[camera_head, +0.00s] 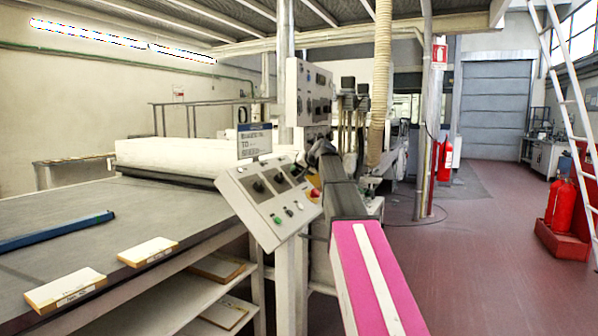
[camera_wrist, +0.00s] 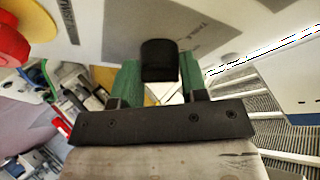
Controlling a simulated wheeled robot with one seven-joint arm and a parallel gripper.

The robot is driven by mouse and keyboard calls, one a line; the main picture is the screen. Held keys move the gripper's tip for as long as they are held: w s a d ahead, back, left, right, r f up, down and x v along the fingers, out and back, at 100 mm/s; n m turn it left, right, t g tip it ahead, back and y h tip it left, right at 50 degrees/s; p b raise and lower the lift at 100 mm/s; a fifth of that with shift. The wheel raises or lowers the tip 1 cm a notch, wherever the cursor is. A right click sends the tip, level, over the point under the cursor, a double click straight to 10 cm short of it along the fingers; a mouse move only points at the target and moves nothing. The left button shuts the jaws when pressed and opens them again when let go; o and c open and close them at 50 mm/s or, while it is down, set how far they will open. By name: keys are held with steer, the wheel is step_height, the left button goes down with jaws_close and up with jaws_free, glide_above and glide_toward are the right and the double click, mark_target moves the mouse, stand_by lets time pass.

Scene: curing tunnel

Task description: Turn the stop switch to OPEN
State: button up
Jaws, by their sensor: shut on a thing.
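A sloped light-grey control panel (camera_head: 268,200) stands at the end of the table. It carries black knobs on dark plates, small buttons and a red stop button (camera_head: 315,193), which also shows at the upper left of the wrist view (camera_wrist: 14,38). In the wrist view, my gripper (camera_wrist: 158,78) has its green fingers shut on a black switch knob (camera_wrist: 159,58), one finger on each side. A dark label plate lies behind the knob; its lettering is only partly readable, and the knob's pointing direction cannot be told. In the head view, my arm hides the panel's right part and the fingers.
A long grey table (camera_head: 80,220) on the left holds two pale blocks (camera_head: 66,290) (camera_head: 147,252) and a blue bar (camera_head: 55,231). A sign (camera_head: 254,142) stands above the panel. Red extinguishers (camera_head: 563,206) and a white ladder (camera_head: 572,90) are at right.

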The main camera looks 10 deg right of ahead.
stand_by(0.3)
steer(key=o, duration=0.9)
steer(key=v, duration=1)
steer(key=shift+s+r, duration=0.3)
steer(key=shift+d, duration=0.15)
